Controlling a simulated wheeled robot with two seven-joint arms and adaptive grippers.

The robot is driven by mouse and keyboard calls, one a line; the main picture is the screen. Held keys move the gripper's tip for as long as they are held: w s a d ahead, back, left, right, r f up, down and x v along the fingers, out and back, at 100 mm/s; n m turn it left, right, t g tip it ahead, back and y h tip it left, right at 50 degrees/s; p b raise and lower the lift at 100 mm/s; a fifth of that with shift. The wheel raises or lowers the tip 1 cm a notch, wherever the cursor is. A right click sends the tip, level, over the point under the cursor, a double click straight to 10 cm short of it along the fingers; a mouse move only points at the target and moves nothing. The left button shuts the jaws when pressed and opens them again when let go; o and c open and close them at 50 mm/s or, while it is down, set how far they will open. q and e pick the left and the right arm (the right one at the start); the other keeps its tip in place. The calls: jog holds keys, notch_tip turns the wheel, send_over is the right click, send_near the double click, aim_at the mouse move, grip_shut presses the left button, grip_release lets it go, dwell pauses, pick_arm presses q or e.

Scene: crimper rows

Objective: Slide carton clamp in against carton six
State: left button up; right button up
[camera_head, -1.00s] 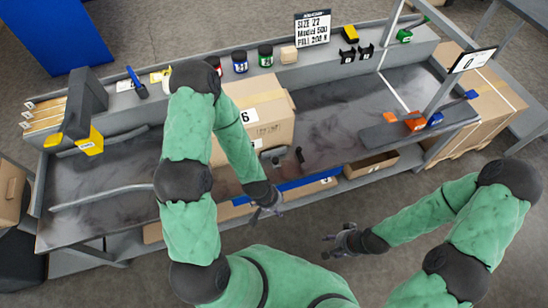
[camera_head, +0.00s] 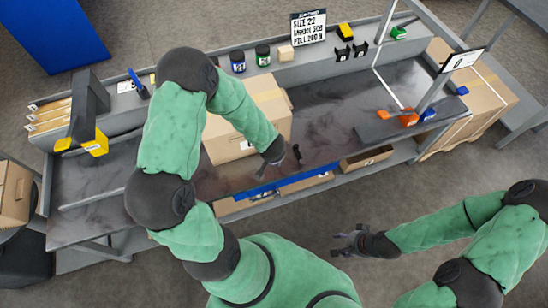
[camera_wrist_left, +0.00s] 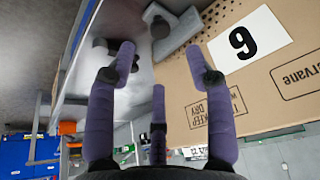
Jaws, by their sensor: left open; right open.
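Carton six (camera_head: 262,108) is a brown taped box on the bench. My left forearm covers its number in the head view; the wrist view shows the upside-down "6" label (camera_wrist_left: 250,38). The carton clamp (camera_wrist_left: 178,32), a grey metal block with a dark round knob, appears beside the carton's face in the wrist view. In the head view mainly its black handle (camera_head: 297,154) shows. My left gripper (camera_head: 262,171) is open and empty in front of the carton, its purple fingers spread below the clamp in the wrist view (camera_wrist_left: 160,62). My right gripper (camera_head: 343,241) is open and empty over the floor.
An open cardboard tray (camera_head: 367,158) sits at the front right. The dark bench top (camera_head: 335,110) right of the carton is clear. Jars, signs and small clips line the back ledge.

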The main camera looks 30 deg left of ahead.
pick_arm(q)
jog(key=b+x, duration=0.4)
jog(key=x, duration=0.4)
jog(key=shift+f, duration=0.25)
jog(key=shift+w, duration=0.1)
grip_shut()
